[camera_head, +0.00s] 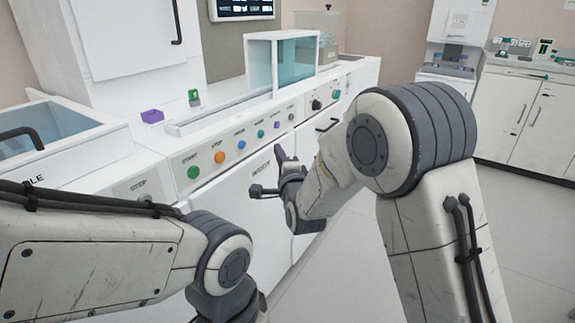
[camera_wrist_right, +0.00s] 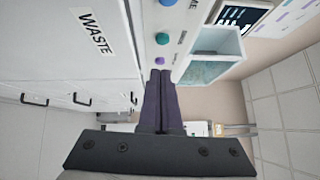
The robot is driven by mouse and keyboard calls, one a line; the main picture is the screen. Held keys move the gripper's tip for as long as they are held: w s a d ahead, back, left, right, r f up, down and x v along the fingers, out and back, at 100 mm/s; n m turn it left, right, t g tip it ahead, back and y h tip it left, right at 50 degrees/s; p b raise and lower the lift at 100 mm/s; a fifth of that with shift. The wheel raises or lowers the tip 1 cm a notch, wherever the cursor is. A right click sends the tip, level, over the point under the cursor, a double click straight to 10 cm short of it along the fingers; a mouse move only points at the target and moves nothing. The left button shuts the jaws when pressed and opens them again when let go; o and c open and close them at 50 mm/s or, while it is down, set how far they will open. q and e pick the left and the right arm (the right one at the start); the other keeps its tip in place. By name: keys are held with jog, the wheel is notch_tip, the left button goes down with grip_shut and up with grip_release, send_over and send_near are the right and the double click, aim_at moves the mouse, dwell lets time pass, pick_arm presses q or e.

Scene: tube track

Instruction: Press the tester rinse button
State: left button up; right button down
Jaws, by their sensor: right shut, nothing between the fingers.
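The tester front (camera_head: 232,166) carries a row of round buttons with small labels. A green button (camera_head: 194,172) labelled START and an orange button (camera_head: 219,157) labelled STOP stand at the left. A blue button (camera_head: 241,144) and several smaller ones follow to the right; I cannot read for certain which is rinse. My right gripper (camera_head: 279,153) is shut and empty, close in front of the panel below the smaller buttons. Contact cannot be told. My left gripper is out of view.
A panel labelled WASTE (camera_wrist_right: 93,32) lies below the buttons. A glass-sided box (camera_head: 283,62) stands on the tester top, with a purple block (camera_head: 152,116) and a green item (camera_head: 194,97) to its left. An open-topped basin (camera_head: 50,125) is at far left. Floor at right is clear.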

jog(key=v, duration=0.5)
jog(key=shift+d, duration=0.3)
jog(key=s+a+f+n+g, duration=0.2)
jog(key=s+f+n+g, duration=0.3)
jog(key=s, duration=0.3)
jog(key=s+a+f+n+g, duration=0.3)
jog(key=s+n+g, duration=0.3)
jog(key=s+n, duration=0.15)
jog(key=s+d+f+n+g+h, duration=0.1)
jog(key=s+d+n+g, duration=0.35)
jog(key=s, duration=0.55)
jog(key=s+d+f+n+g+h, duration=0.15)
jog(key=s+d+n+g, duration=0.35)
jog(key=s, duration=0.6)
notch_tip(320, 180, up, 30)
jog(key=n+t+p, duration=0.1)
jog(key=t+p, duration=0.1)
jog(key=p, duration=2.7)
jog(key=shift+s+a+r+h+p, duration=0.25)
jog(key=shift+a+h+p, duration=0.1)
jog(key=shift+p, duration=0.05)
